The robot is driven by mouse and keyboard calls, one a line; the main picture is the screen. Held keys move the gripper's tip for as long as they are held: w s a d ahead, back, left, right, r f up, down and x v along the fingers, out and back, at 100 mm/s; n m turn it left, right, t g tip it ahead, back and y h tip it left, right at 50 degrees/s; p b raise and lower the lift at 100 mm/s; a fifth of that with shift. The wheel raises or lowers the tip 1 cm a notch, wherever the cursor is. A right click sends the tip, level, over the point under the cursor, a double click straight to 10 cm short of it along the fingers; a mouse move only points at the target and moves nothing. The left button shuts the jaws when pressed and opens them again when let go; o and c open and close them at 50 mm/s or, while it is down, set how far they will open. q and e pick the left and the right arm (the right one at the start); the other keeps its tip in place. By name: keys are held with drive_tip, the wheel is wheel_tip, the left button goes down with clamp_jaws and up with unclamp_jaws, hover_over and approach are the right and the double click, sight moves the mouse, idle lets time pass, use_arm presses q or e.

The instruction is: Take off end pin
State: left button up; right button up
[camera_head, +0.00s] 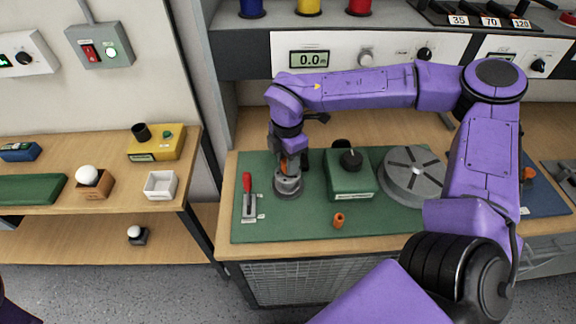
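My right arm reaches over the bench from the right. Its gripper (289,153) points down over a round grey metal fixture (288,187) on the green mat (300,222). A bit of orange shows at the fingers, just above the fixture; it may be the end pin, but the gripper hides most of it. I cannot tell whether the fingers are closed on it. A separate small orange cylinder (338,220) stands on the mat near its front edge. My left gripper is out of view.
A red-handled lever (248,190) stands left of the fixture. A green box with a black knob (349,176) and a grey slotted disc (413,175) stand to its right. A side shelf at left holds a yellow box (157,146) and a white tray (160,185).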

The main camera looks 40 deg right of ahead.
drive_tip(key=shift+f, duration=0.1)
clamp_jaws()
drive_tip(key=shift+o, duration=0.2)
unclamp_jaws()
clamp_jaws()
drive_tip(key=shift+r+p, duration=1.7)
drive_tip(key=shift+r, duration=0.65)
drive_tip(key=shift+r, duration=0.1)
wheel_tip(320, 180, up, 5)
drive_tip(key=p, duration=0.3)
drive_tip(key=shift+p, duration=0.35)
